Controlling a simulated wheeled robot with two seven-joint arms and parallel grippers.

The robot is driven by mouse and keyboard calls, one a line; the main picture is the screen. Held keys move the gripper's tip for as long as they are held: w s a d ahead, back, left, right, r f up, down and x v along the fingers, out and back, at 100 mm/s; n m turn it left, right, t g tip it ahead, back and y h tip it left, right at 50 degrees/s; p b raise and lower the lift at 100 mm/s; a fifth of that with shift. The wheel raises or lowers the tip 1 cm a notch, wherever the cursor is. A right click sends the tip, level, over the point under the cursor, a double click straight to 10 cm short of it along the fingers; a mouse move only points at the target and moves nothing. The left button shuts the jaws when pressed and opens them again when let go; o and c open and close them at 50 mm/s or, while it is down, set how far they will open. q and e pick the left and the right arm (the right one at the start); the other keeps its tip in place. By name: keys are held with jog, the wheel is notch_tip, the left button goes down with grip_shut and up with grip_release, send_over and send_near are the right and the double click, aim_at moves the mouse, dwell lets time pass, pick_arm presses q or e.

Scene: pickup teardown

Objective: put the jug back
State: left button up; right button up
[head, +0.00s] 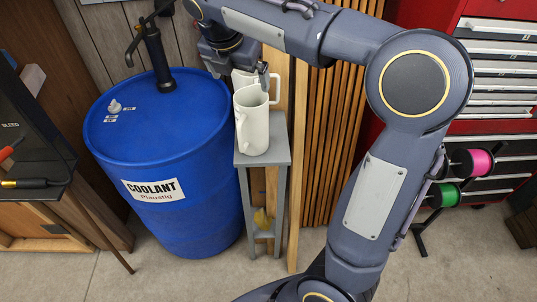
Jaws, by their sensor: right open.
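The white jug (254,132) stands upright on a small grey stand (265,158) beside the blue drum. Its handle (274,88) is near the top right. My right gripper (262,77) is open at the top of the jug, close to the rim and handle. The wrist hides part of the jug's back and top, so I cannot tell whether the fingers touch it. My left gripper is not in view.
A blue coolant drum (160,140) with a hand pump (155,50) stands left of the stand. Wooden slats (325,130) are behind. A red tool cabinet (490,55) and pink and green spools (478,163) are at right. A dark bench is at far left.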

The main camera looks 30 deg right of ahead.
jog(key=s+a+f+m+t+y, duration=0.1)
jog(key=s+f+m, duration=0.3)
jog(key=s+m, duration=0.4)
jog(key=s+a+f+m+t+y, duration=0.1)
jog(key=s+a+f+m+y, duration=0.2)
jog(key=s+f+m, duration=0.2)
jog(key=s+a+f+m+t+y, duration=0.1)
jog(key=s+a+f+m+y, duration=0.1)
jog(key=s+m, duration=0.9)
notch_tip(320, 180, down, 2)
jog(key=shift+s+a+f+m+y, duration=0.25)
jog(key=shift+m+y, duration=0.35)
jog(key=shift+m, duration=0.6)
jog(key=shift+d+r, duration=0.1)
jog(key=shift+r, duration=0.05)
